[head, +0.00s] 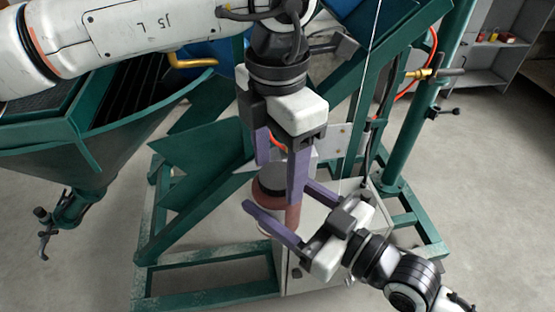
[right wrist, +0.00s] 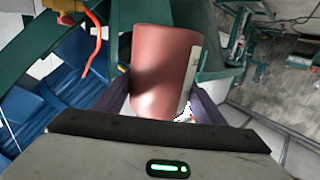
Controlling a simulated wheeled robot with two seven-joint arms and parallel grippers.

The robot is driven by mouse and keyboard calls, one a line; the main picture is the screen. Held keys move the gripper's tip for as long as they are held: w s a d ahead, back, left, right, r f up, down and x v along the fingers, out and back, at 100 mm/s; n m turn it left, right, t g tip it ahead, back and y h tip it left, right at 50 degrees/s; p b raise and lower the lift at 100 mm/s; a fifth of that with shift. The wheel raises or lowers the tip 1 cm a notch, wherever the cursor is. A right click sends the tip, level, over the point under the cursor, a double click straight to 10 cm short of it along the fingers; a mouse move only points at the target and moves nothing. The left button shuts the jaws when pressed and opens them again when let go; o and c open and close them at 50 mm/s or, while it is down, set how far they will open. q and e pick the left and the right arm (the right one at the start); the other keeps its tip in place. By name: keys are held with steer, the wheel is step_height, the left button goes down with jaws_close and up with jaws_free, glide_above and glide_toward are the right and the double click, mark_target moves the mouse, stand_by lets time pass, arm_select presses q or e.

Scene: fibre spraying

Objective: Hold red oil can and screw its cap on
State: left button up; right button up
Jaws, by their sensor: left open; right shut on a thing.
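The red oil can (head: 291,214) stands upright on a light box-like surface in the head view. A dark round top, seemingly its cap (head: 271,181), sits at its upper end; I cannot tell how tightly. My right gripper (head: 277,197) comes from the lower right, with its purple fingers around the can's body, shut on it. In the right wrist view, the can (right wrist: 165,65) fills the gap between the fingers; its cap is not visible there. My left gripper (head: 280,184) points down over the can from above, open, its fingers on either side of the dark top, partly hiding it.
A green steel frame (head: 205,262) surrounds the can's stand. A green hopper (head: 60,150) is at the left, and a green post (head: 420,110) rises at the right. A grey shelf (head: 500,65) stands at the back right. The concrete floor is clear at lower left.

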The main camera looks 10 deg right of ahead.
arm_select(q)
steer(key=c, duration=1.1)
steer(key=o, duration=1.3)
step_height(320, 180, up, 12)
steer(key=shift+r, duration=0.1)
steer(key=shift+d, duration=0.1)
